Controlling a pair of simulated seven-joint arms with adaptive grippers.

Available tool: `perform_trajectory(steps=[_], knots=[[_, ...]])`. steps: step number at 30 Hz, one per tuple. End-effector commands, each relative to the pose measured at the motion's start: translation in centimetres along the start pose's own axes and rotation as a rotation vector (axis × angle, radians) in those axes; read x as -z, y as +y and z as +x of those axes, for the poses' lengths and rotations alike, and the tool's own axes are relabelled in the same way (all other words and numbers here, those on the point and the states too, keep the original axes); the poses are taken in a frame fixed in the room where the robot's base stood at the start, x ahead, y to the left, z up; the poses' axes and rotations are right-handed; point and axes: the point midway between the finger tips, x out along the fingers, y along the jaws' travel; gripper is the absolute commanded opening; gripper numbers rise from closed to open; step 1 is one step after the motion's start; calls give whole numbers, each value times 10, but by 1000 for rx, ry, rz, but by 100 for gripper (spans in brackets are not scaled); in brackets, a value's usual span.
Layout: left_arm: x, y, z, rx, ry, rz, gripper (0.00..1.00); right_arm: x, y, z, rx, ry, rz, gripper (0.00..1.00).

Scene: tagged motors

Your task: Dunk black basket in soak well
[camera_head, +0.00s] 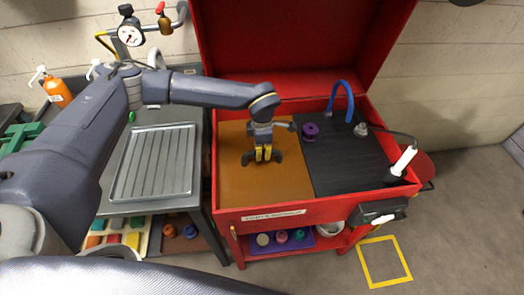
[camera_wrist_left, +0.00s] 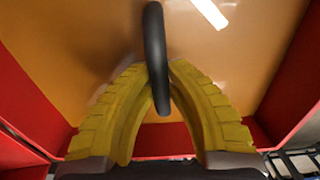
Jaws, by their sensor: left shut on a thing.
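The soak well is the left half of the red cabinet, with a flat orange-brown surface (camera_head: 240,185) that looks like liquid. My left gripper (camera_head: 263,153) is over this surface, pointing down, with yellow fingers. In the left wrist view its fingers are closed on a thin black curved bar (camera_wrist_left: 153,30), which looks like the black basket's handle. The basket's body cannot be made out in either view; whether it is under the surface I cannot tell. My right gripper is not in view.
A black ribbed panel (camera_head: 350,165) fills the cabinet's right half, with a purple knobbed part (camera_head: 310,131), blue hose (camera_head: 345,95) and white-handled tool (camera_head: 404,159). A metal tray (camera_head: 155,165) lies on the bench at left. The open red lid (camera_head: 290,40) stands behind.

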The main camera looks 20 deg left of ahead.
Motion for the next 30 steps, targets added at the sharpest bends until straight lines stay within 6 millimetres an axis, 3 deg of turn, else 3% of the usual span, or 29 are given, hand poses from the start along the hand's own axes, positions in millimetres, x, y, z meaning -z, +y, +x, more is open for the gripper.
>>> perform_trajectory(steps=[16, 30], knots=[[-1, 1, -4, -2, -3, 0, 0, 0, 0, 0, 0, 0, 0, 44], [-1, 1, -25, -3, -3, 0, 0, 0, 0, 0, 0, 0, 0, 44]])
